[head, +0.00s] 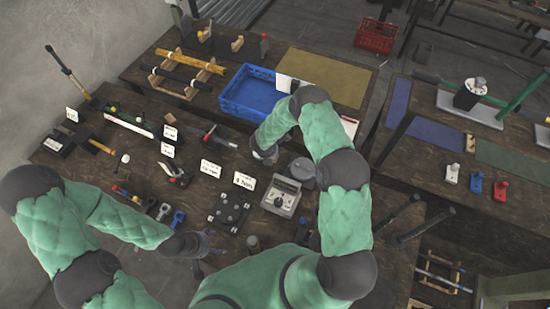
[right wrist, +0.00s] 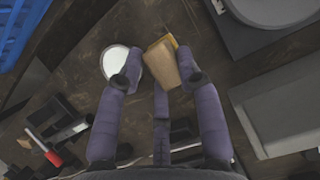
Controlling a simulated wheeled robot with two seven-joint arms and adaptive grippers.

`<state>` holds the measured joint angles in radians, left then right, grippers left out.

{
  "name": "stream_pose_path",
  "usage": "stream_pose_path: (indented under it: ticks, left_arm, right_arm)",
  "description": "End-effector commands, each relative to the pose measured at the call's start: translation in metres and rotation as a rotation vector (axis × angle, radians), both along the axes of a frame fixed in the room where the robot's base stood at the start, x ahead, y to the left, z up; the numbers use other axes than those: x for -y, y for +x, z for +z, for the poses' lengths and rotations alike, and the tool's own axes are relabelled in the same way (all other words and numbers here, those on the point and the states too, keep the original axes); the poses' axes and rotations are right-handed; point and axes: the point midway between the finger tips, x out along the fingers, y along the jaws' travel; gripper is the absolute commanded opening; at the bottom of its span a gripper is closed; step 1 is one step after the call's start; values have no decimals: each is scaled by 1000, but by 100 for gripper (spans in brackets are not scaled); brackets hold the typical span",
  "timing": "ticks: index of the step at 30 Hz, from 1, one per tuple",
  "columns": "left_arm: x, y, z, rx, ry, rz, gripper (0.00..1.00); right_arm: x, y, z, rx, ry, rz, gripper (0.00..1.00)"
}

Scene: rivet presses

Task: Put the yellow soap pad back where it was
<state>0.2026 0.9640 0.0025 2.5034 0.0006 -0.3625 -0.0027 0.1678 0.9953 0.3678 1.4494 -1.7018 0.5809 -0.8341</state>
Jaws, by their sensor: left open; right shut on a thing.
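In the right wrist view my right gripper (right wrist: 159,72) has its purple fingers closed on a tan-yellow block (right wrist: 161,64), which I take as the yellow soap pad. A brighter yellow edge shows at its upper right corner. The pad is tilted between the fingertips above the dark wooden table; its height is hard to tell. In the head view my right gripper (head: 265,153) is just below the blue crate (head: 226,106), and the pad cannot be made out there. My left gripper (head: 203,250) is open and empty near the table's front edge.
A white disc (right wrist: 112,62) lies beside the left finger. A grey meter box (head: 282,197) and a round grey pot (head: 301,171) stand close to my right arm. White label cards (head: 210,168) and several tools cover the table's left half. A tan mat (head: 325,77) lies behind.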

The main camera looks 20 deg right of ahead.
Motion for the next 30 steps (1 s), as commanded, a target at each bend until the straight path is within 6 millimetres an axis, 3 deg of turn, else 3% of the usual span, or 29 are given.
stream_pose_path:
  ticks: [10, 16, 30]
  left_arm:
    - [0, 0, -10, 1, 0, 0, 79]
    - [0, 0, -13, 1, 0, 0, 79]
    - [0, 0, -17, 1, 0, 0, 79]
  right_arm:
    - [20, 12, -27, 3, 0, -2, 10]
    - [20, 12, -52, 1, 1, -1, 10]
    - [19, 12, -59, 2, 1, 0, 10]
